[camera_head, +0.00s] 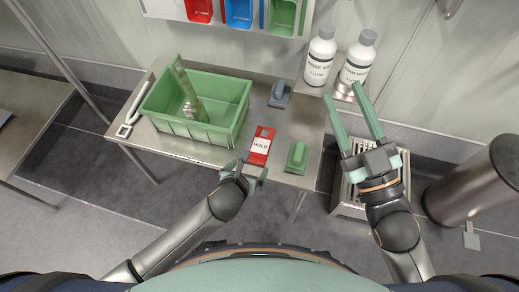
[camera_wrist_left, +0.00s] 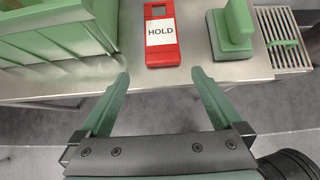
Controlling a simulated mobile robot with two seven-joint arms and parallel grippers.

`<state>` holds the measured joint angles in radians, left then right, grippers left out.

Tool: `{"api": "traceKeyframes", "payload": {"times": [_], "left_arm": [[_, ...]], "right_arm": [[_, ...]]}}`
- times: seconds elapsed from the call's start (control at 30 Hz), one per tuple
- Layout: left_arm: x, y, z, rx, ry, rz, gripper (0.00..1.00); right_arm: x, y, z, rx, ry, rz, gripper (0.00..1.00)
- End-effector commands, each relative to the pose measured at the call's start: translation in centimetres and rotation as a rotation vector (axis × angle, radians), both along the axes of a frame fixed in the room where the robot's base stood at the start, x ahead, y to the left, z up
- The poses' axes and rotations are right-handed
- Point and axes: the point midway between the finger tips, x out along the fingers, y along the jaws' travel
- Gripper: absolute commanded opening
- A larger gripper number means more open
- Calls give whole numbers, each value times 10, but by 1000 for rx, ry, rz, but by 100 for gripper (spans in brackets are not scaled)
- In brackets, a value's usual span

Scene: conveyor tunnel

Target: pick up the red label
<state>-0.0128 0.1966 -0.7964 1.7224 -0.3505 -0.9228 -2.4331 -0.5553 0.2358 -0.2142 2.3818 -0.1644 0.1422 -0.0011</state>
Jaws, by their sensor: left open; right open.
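The red label (camera_head: 261,146) lies on the metal table near its front edge and bears a white panel reading HOLD. It also shows in the left wrist view (camera_wrist_left: 161,55), beyond the fingertips and roughly between their lines. My left gripper (camera_head: 248,170) is open and empty, just in front of the label and apart from it; its fingers show in the left wrist view (camera_wrist_left: 160,78). My right gripper (camera_head: 346,98) is open and empty, off to the right of the table, with its fingers pointing toward the back.
A green crate (camera_head: 180,128) with a bottle-like item inside stands left of the label. A green block-like tool (camera_head: 297,157) sits to its right, and a blue-grey one (camera_head: 279,94) behind. Two white bottles (camera_head: 320,57) stand at the back right. Coloured bins (camera_head: 240,12) hang on the wall.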

Motion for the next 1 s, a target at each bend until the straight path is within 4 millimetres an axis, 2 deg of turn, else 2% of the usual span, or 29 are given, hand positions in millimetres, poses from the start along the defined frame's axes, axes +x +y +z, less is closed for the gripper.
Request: {"api": "traceKeyframes", "payload": {"times": [0.17, 0.27, 0.5, 0.67, 0.8, 1.0], "left_arm": [[3, -1, -4, -1, 0, 1, 100], [6, -3, -8, -1, 0, 1, 100], [15, -8, -18, -2, -1, 1, 100], [20, -11, -23, -2, 0, 1, 100], [32, -14, -37, -1, 1, 1, 100], [35, -15, -37, -1, 0, -1, 100]], "right_arm": [[-4, 1, 11, -1, -52, 9, 50], [-12, 3, 28, -3, -133, 22, 50], [-41, 8, 72, -5, -357, 66, 50], [-62, 11, 94, -8, -489, 94, 50], [-61, 12, 82, 3, -478, 103, 50], [-61, 12, 82, 8, -473, 106, 50]]}}
